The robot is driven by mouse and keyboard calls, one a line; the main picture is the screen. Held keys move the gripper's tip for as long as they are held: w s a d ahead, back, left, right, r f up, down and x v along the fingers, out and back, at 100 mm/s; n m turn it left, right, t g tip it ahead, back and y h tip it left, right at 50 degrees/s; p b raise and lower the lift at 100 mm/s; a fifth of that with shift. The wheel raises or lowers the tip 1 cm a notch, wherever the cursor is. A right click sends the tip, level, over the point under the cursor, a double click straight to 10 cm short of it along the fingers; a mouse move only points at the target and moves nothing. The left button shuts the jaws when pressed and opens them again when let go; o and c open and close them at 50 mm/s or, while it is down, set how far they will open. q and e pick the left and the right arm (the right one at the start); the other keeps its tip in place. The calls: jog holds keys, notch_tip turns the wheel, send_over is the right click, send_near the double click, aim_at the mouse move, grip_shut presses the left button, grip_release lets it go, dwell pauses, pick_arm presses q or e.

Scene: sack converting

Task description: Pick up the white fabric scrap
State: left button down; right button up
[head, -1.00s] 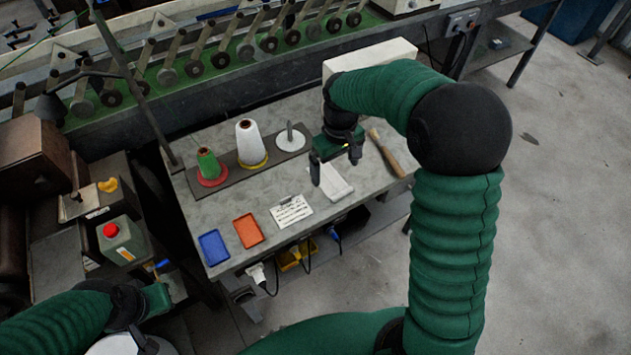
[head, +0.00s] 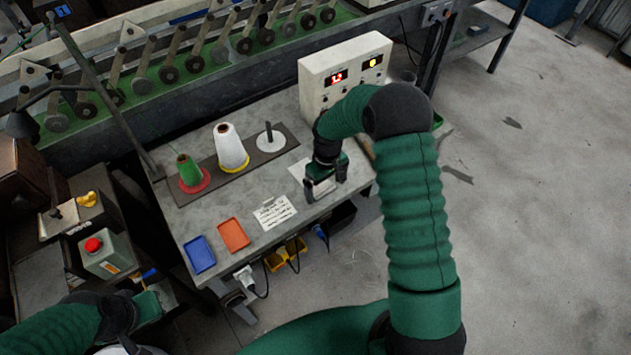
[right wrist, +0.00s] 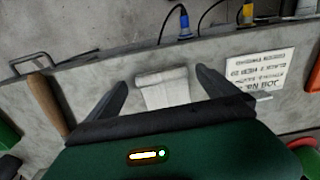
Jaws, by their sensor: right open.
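The white fabric scrap (head: 300,170) lies on the grey workbench (head: 232,200), partly hidden by my right gripper in the head view. In the right wrist view the scrap (right wrist: 165,92) lies between the two fingers, with a rolled or folded edge towards the bench edge. My right gripper (head: 325,188) is open and points down over the scrap, one finger on each side. In the right wrist view the right gripper's fingers (right wrist: 161,80) stand apart with no visible grip on the cloth. My left gripper (head: 152,304) is at the lower left, away from the bench; its fingers are unclear.
A printed card (head: 273,212), an orange tray (head: 233,235) and a blue tray (head: 200,254) lie left of the scrap. Thread cones (head: 231,148) stand behind. A control box (head: 345,75) stands at the back right. A wooden-handled tool (right wrist: 46,102) lies beside the gripper.

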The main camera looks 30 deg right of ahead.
jog(key=shift+w+d+f, duration=0.1)
jog(key=shift+d+f, duration=0.05)
jog(key=shift+f, duration=0.35)
jog(key=shift+a+r, duration=0.1)
jog(key=shift+a, duration=0.2)
jog(key=shift+c, duration=1)
jog(key=shift+a, duration=0.15)
jog(key=c, duration=0.5)
jog(key=shift+d, duration=0.25)
jog(key=c, duration=0.7)
